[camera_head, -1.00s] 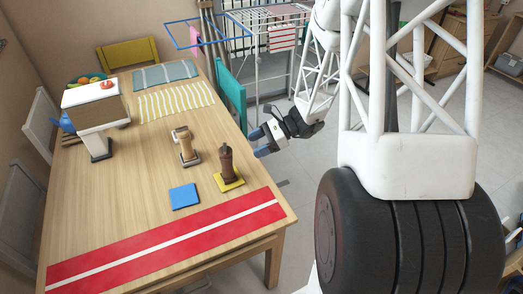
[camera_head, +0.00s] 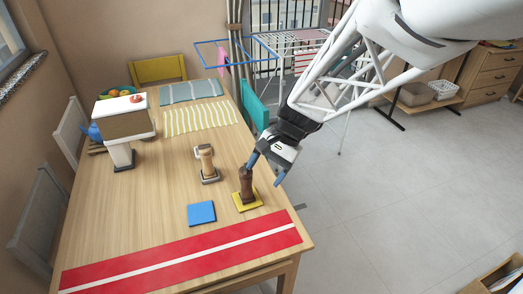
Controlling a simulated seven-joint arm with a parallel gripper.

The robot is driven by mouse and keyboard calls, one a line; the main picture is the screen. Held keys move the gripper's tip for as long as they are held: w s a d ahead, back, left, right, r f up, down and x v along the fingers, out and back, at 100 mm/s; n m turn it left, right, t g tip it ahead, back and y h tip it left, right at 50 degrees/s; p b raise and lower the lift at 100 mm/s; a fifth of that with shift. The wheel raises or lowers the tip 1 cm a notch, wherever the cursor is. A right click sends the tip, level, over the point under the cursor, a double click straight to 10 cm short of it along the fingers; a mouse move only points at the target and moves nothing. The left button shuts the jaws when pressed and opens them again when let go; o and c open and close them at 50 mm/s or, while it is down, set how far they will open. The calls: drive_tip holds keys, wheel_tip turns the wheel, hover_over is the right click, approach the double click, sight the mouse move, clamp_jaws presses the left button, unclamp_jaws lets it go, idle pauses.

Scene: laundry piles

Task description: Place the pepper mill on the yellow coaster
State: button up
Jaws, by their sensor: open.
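A dark brown pepper mill (camera_head: 246,184) stands upright on the yellow coaster (camera_head: 255,204), near the right edge of the wooden table. My gripper (camera_head: 266,171) is just right of the mill's top, with its blue fingers spread apart and nothing between them. The left fingertip overlaps the top of the mill in the picture. I cannot tell whether it touches.
A lighter wooden piece (camera_head: 206,158) stands on a grey base further back. A blue coaster (camera_head: 201,212) lies to the front left. A red runner (camera_head: 190,256) crosses the table's front. A teal chair (camera_head: 254,104) and drying rack (camera_head: 290,42) stand beyond the right edge.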

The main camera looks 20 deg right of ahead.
drive_tip(key=s+a+r+n+t+h, duration=0.1)
drive_tip(key=s+r+n+t+h, duration=0.2)
drive_tip(key=s+r+n+h, duration=0.3)
drive_tip(key=shift+s+r+n+t+h, duration=0.35)
drive_tip(key=shift+s+r+n, duration=1.2)
drive_tip(key=shift+s, duration=1.85)
